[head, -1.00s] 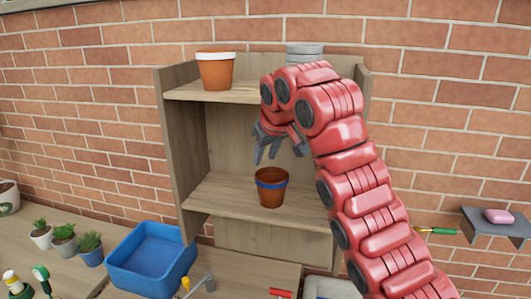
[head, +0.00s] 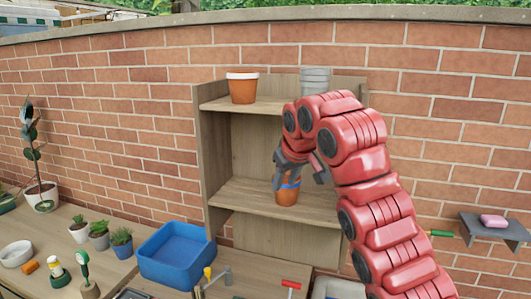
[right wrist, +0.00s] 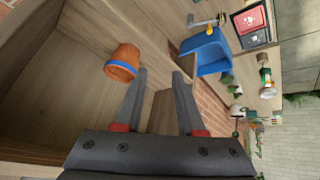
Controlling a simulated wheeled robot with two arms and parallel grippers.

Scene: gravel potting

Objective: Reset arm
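My right gripper (head: 300,174) is at the shelf unit, in front of the lower shelf. Its two fingers are spread and empty, as the right wrist view (right wrist: 158,95) shows. A terracotta pot with a blue band (head: 287,196) stands upright on the lower shelf, partly behind the gripper in the head view. In the right wrist view the pot (right wrist: 122,62) is to the left of the fingers, outside the gap between them. My left gripper is in neither view.
The wooden shelf unit (head: 212,165) stands against a brick wall. Its top holds a white-rimmed terracotta pot (head: 243,90) and grey pots (head: 316,80). A blue bin (head: 178,258), small plants (head: 100,238) and tools lie on the bench. A side shelf (head: 490,232) holds pink soap.

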